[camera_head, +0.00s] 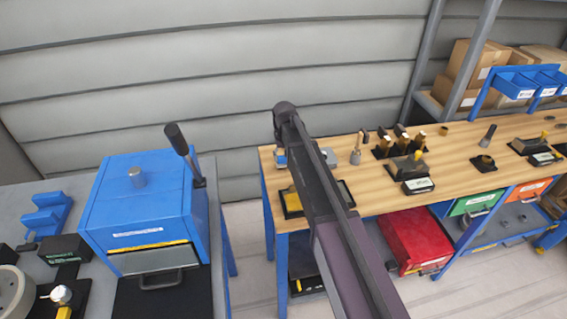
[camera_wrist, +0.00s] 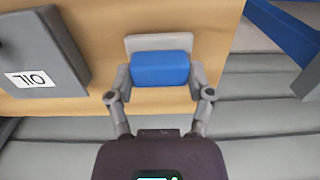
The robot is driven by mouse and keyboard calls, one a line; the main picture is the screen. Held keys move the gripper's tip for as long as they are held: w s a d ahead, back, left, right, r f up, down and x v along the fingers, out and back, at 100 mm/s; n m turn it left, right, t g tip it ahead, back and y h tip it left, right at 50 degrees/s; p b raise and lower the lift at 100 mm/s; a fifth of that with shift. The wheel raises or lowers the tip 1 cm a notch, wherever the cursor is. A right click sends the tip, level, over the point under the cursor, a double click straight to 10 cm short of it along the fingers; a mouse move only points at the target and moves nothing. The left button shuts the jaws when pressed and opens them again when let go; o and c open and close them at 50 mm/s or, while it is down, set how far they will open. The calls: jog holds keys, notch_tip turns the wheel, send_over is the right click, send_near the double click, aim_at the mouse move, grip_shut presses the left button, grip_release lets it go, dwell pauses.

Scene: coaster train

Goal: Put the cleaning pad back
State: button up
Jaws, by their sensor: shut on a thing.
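A blue pad (camera_wrist: 160,69) sits between the fingers of my gripper (camera_wrist: 160,88) in the wrist view, and the gripper is shut on it. A light grey piece (camera_wrist: 158,42) shows along the pad's far side; I cannot tell whether it is part of the pad or a separate holder. The wooden bench top (camera_wrist: 110,35) lies below. I cannot tell whether the pad touches the bench. In the head view a small blue and grey item (camera_head: 281,159) shows at the bench's left end, beside my arm. My arm hides most of the gripper there.
A black and yellow tray (camera_head: 291,203) lies on the bench's front left. Tools on black stands (camera_head: 395,147) are further right. A blue machine with a lever (camera_head: 150,210) stands left, across a gap. A ribbed wall is behind.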

jog(key=shift+f+b, duration=0.4)
jog(key=shift+f, duration=0.3)
jog(key=shift+f, duration=0.15)
jog(key=o, duration=1)
notch_tip(320, 180, up, 12)
jog(key=p, duration=1.2)
jog(key=shift+r, duration=0.2)
jog(key=shift+s+d, duration=0.1)
jog(key=s+d+m, duration=0.3)
jog(key=s+d, duration=1.9)
jog(key=s, duration=0.4)
jog(key=shift+d, duration=0.4)
